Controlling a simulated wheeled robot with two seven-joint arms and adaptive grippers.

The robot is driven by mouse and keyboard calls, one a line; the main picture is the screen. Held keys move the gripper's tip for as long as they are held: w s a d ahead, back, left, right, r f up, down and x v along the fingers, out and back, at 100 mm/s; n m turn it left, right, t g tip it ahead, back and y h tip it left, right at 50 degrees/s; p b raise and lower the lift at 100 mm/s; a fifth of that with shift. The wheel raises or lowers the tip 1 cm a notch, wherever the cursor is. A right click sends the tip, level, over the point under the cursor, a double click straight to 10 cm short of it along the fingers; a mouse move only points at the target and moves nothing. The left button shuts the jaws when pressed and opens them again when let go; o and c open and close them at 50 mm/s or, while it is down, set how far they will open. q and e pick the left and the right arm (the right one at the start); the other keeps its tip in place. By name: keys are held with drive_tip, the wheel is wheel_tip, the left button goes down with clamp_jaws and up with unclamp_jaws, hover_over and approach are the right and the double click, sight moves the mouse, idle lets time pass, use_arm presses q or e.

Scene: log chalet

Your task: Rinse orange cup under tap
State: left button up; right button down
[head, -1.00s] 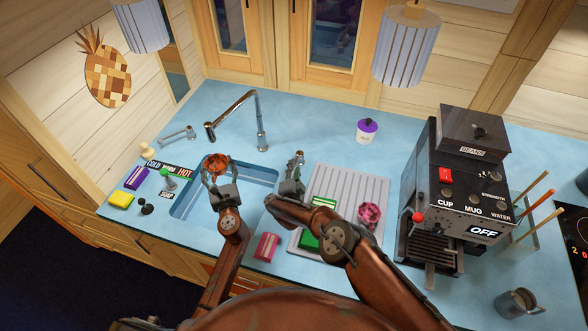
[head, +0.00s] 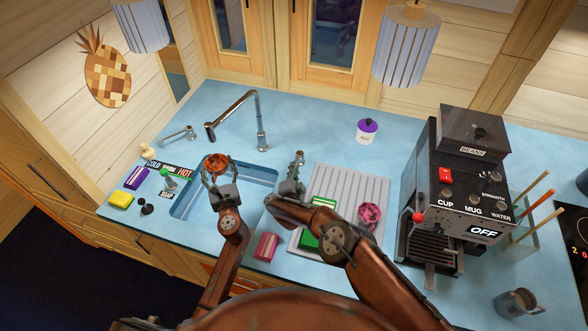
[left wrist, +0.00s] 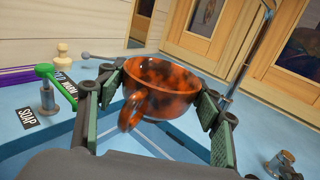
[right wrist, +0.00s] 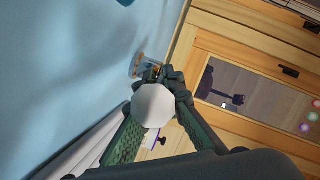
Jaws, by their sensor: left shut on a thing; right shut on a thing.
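The orange cup (head: 216,160) with dark blotches is held in my left gripper (head: 218,180) above the sink (head: 187,205). In the left wrist view the cup (left wrist: 165,88) sits between the green-padded fingers, rim up, handle towards my wrist. The chrome tap (head: 262,130) arches from behind the sink, its spout end above the cup in the head view; no water stream shows. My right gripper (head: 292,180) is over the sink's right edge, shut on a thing. A pale grey round thing (right wrist: 153,105) shows between its fingers; I cannot tell what it is.
Yellow (head: 121,200) and purple (head: 136,178) sponges lie there. On the right are a drainboard (head: 340,185) with a pink cup (head: 369,215), then a coffee machine (head: 450,200).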

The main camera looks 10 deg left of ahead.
drive_tip(key=shift+w+d+r, duration=0.1)
drive_tip(key=shift+w+r, duration=0.05)
drive_tip(key=shift+r, duration=0.05)
drive_tip(key=shift+r+g, duration=0.35)
drive_tip(key=shift+g, duration=0.45)
drive_tip(key=c, duration=2.1)
unclamp_jaws()
drive_tip(key=shift+v, duration=6.05)
